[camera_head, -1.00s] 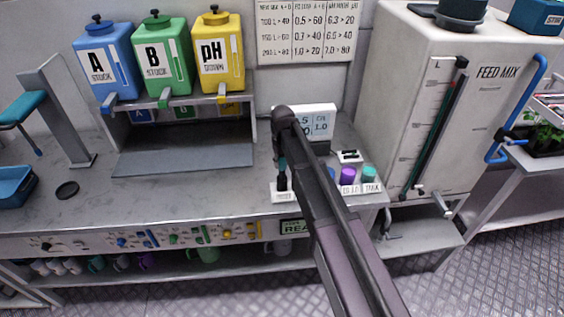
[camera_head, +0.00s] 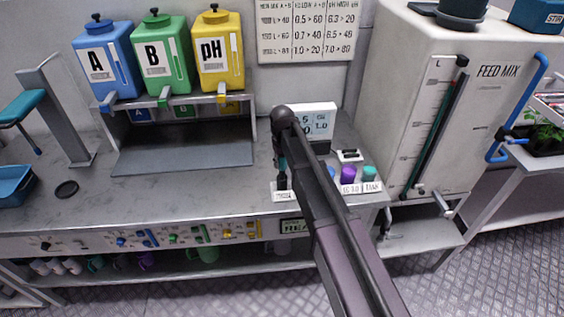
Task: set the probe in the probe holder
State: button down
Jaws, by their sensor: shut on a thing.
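My gripper (camera_head: 282,180) hangs at the end of my dark arm over the right part of the bench, pointing down. It is shut on a dark, slim thing, likely the probe, mostly hidden by the gripper. Its lower end is just above or at a small white labelled block (camera_head: 284,195) near the bench's front edge, likely the probe holder. I cannot tell whether the probe is inside the holder or only over it. My arm covers part of the area to the right.
A white meter (camera_head: 318,120) stands behind my gripper. Purple (camera_head: 348,174) and teal (camera_head: 369,173) cups stand to the right. Blue, green and yellow tanks (camera_head: 221,50) sit on a shelf at the back left. The feed mix tank (camera_head: 480,110) stands at the right.

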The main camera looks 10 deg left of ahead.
jog(key=shift+c, duration=0.9)
grip_release()
jog(key=shift+r, duration=0.15)
notch_tip(320, 180, up, 8)
jog(key=p, duration=0.8)
jog(key=shift+r+p, duration=0.15)
jog(key=shift+p, duration=0.25)
jog(key=w+d+m, duration=0.2)
jog(key=w+d, duration=0.3)
jog(key=d, duration=0.9)
jog(key=w+d+r+m+p, duration=0.1)
jog(key=w+d+m, duration=0.2)
jog(key=d, duration=1.1)
jog(key=shift+w+r, duration=0.2)
jog(key=shift+w, duration=0.85)
jog(key=s+d+f+m+b, duration=0.1)
jog(key=s+d+f+b, duration=0.1)
jog(key=s, duration=1.2)
jog(key=s+d+f+m+b, duration=0.1)
jog(key=s+f+b, duration=0.4)
jog(key=s, duration=0.9)
jog(key=shift+s+d+f+m, duration=0.2)
jog(key=shift+s+d+m, duration=0.15)
jog(key=shift+d, duration=0.3)
